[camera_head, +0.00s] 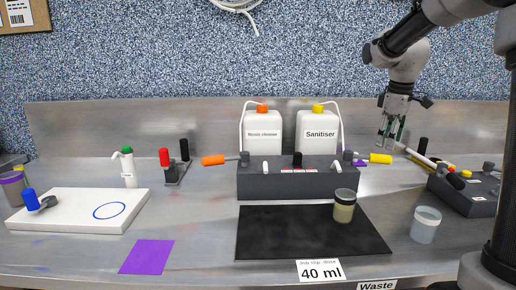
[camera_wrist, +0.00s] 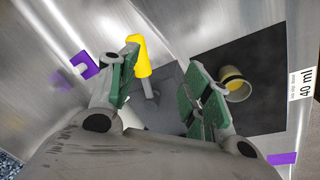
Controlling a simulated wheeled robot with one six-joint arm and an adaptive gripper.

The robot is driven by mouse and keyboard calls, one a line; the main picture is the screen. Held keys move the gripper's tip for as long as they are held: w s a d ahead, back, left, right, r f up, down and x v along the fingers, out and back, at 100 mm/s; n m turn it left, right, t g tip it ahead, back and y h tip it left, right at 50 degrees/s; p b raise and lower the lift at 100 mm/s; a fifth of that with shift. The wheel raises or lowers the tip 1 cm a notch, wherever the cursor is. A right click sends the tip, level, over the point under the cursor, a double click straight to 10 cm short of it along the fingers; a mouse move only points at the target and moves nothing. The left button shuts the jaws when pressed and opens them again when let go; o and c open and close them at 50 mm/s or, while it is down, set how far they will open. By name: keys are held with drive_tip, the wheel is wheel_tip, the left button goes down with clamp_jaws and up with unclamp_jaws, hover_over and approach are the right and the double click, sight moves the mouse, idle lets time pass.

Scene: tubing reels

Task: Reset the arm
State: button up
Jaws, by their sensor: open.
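My gripper (camera_head: 391,135) hangs at the end of my arm over the right rear of the bench, near the yellow-handled valve. In the wrist view my gripper (camera_wrist: 160,105) has its two green-padded fingers spread apart with nothing held between them. The yellow handle (camera_wrist: 139,56) shows past the left finger, and in the head view the yellow handle (camera_head: 380,158) lies just below and left of the fingers. My arm reaches in from the upper right of the head view.
A dark grey block (camera_head: 285,184) stands mid-bench before two white canisters (camera_head: 263,142). A black mat (camera_head: 290,235) holds a cup with yellowish contents (camera_head: 344,212). A clear cup (camera_head: 425,226) and another grey block (camera_head: 470,200) stand right. A white board (camera_head: 70,220) lies left.

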drive_tip(key=s+a+f+m+t, duration=0.1)
drive_tip(key=s+m, duration=0.3)
drive_tip(key=s, duration=1)
drive_tip(key=s+a+f+m+t, duration=0.1)
drive_tip(key=s+m, duration=0.4)
drive_tip(key=s, duration=1)
drive_tip(key=shift+a+f+y, duration=0.4)
drive_tip(key=shift+a+f, duration=0.05)
drive_tip(key=shift+a, duration=0.75)
